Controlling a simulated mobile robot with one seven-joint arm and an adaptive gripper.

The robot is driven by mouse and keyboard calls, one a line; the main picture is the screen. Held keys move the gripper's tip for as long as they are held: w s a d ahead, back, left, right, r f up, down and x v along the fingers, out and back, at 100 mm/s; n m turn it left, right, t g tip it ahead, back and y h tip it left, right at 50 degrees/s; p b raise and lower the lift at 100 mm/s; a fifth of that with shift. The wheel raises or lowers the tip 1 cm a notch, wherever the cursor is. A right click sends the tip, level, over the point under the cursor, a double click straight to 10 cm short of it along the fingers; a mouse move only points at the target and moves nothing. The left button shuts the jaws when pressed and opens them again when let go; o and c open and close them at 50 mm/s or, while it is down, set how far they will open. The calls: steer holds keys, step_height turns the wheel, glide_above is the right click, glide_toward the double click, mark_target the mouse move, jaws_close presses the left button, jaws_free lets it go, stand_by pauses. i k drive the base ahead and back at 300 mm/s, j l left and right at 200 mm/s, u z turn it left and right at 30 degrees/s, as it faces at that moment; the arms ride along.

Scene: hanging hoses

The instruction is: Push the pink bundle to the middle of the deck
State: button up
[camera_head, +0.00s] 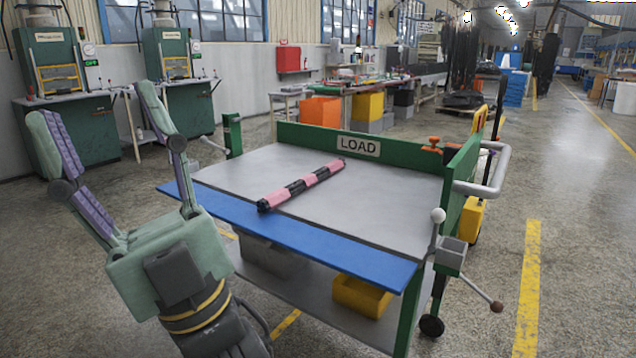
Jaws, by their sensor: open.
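The pink bundle (301,187) is a long roll with black bands. It lies flat and slantwise on the grey deck (370,212) of a cart, left of the deck's centre, its near end close to the blue front strip. My gripper (105,128) is at the left, in front of the cart's left end. Its two long fingers are spread wide and point upward, with nothing between them. It is apart from the bundle.
A green back wall with a LOAD sign (358,146) and a green right wall edge the deck. A blue strip (300,235) runs along the front. A lever with a white knob (438,215) stands at the front right corner. The deck right of the bundle is clear.

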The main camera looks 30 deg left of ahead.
mark_target(269, 201)
steer(key=i+l, duration=0.3)
steer(key=i, duration=0.15)
steer(key=i+l+u, duration=0.6)
steer(key=i+l, duration=0.05)
steer(key=l, duration=0.1)
